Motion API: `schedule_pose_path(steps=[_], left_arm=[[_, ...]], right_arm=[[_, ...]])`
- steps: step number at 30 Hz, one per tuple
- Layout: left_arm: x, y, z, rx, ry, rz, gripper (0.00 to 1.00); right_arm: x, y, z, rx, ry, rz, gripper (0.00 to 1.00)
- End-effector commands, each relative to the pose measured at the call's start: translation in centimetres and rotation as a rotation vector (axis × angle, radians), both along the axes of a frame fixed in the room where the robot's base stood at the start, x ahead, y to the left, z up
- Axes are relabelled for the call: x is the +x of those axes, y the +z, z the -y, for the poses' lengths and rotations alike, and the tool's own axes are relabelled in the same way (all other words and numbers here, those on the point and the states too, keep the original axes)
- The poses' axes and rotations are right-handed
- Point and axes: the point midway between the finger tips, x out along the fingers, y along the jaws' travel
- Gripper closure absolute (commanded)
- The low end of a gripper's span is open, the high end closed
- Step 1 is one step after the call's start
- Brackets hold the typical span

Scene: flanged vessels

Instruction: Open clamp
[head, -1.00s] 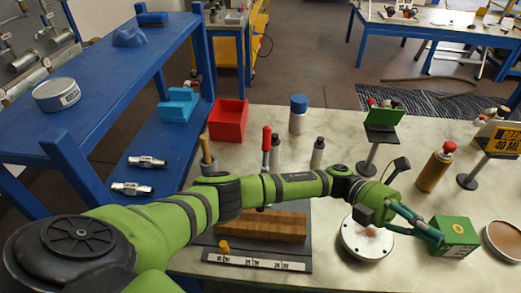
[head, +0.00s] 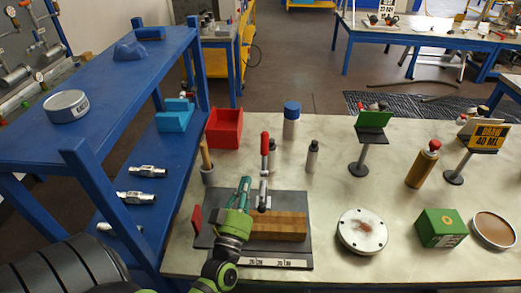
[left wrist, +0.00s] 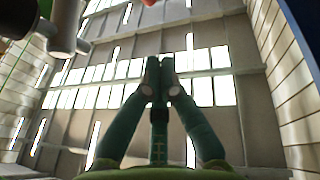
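The clamp has a red upright handle (head: 265,150) and a grey metal body; it stands at the back edge of a wooden block (head: 278,226) on a dark base plate (head: 300,203). My left gripper (head: 243,184) points up just left of the clamp, apart from the handle as far as I can see. In the left wrist view its two fingertips (left wrist: 160,68) are together with nothing between them. A blurred grey metal part (left wrist: 65,25), probably of the clamp, shows at that view's upper left. My right gripper is in no view.
A red bin (head: 224,128), a blue-capped bottle (head: 291,120) and small grey bottles stand behind the clamp. A white flanged disc (head: 362,232), a green box (head: 441,228) and a spray can (head: 422,165) are to the right. A blue shelf (head: 110,90) is at left.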

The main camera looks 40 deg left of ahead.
Motion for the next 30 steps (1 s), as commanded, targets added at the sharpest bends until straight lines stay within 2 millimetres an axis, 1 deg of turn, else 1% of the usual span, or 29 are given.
schedule_pose_path(steps=[1, 4, 15, 18, 22, 27, 30], left_arm=[[0.4, 0.4, -0.2, 0.002, 0.001, 0.002, 1.0], [1.8, 0.9, -0.6, 0.004, -0.001, 0.003, 1.0], [9.0, 3.4, -3.3, 0.005, -0.001, 0.004, 1.0], [10.1, 2.1, -3.5, 0.006, -0.003, -0.002, 1.0], [11.3, 1.5, -3.8, 0.005, -0.003, 0.0, 1.0], [12.0, 1.0, -4.0, 0.005, -0.002, 0.0, 1.0], [12.2, 1.0, -4.1, 0.005, 0.0, 0.001, 1.0]], right_arm=[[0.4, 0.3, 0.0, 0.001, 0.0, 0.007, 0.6], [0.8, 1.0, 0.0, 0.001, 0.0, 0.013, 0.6], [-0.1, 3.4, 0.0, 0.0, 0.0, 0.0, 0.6], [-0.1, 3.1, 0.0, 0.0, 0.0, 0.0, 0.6], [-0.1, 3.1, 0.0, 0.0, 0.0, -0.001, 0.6], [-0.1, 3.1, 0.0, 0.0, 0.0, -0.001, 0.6], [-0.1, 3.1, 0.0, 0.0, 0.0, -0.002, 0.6]])
